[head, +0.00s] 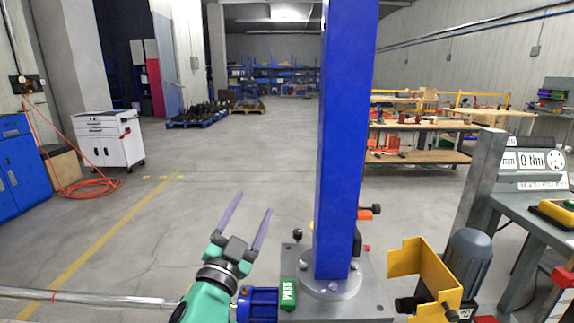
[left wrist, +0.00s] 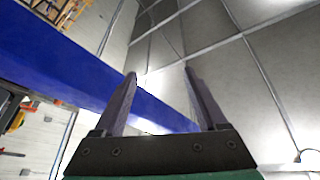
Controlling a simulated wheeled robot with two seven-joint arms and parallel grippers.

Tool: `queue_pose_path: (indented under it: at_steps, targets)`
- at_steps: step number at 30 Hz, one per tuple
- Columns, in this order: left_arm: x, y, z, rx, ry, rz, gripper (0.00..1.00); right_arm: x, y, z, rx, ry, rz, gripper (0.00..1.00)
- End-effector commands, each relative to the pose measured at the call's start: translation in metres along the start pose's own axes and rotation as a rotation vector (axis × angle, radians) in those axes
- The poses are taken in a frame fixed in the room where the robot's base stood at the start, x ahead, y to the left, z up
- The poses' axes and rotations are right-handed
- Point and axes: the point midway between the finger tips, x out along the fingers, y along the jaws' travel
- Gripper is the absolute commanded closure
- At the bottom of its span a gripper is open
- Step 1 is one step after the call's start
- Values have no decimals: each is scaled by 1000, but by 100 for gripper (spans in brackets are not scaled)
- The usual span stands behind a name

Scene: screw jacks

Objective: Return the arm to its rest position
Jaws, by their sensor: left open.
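My left gripper (head: 248,221) is at the lower middle of the head view, on a teal arm. Its two long fingers are spread apart with nothing between them. In the left wrist view the gripper (left wrist: 160,85) is also open and empty, with the blue column behind it and the ceiling beyond. In the head view the gripper is in the air to the left of the blue column (head: 343,130). I cannot see my right gripper in either view.
The column stands on a grey base plate (head: 365,300) with a green PASS box (head: 288,294) at its left edge. A yellow bracket (head: 425,275) and grey motor (head: 468,262) are on the right. A white tool cart (head: 108,138) stands far left.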

Motion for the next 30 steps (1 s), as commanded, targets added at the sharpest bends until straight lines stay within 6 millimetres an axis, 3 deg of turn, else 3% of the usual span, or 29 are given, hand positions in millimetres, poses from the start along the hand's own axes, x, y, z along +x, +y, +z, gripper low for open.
queue_pose_path:
  at_steps: [1,3,6,9,15,23,30]
  targets:
    - [-18,-6,43,-64,-154,-22,26,0,0,0,0,0,0,50]
    - [-51,-10,101,-143,-377,-37,26,0,0,0,0,0,0,50]
    - [-112,-3,170,-238,-679,-19,26,0,0,0,0,0,0,50]
    - [-173,11,212,-307,-922,26,26,0,0,0,0,0,-1,50]
    - [-273,37,246,-395,-1263,143,26,0,0,0,0,0,-1,50]
    - [-379,62,244,-472,-1586,322,26,0,0,0,0,0,-1,50]
    - [-397,102,304,-470,-1635,351,26,-13,0,-1,0,0,0,50]
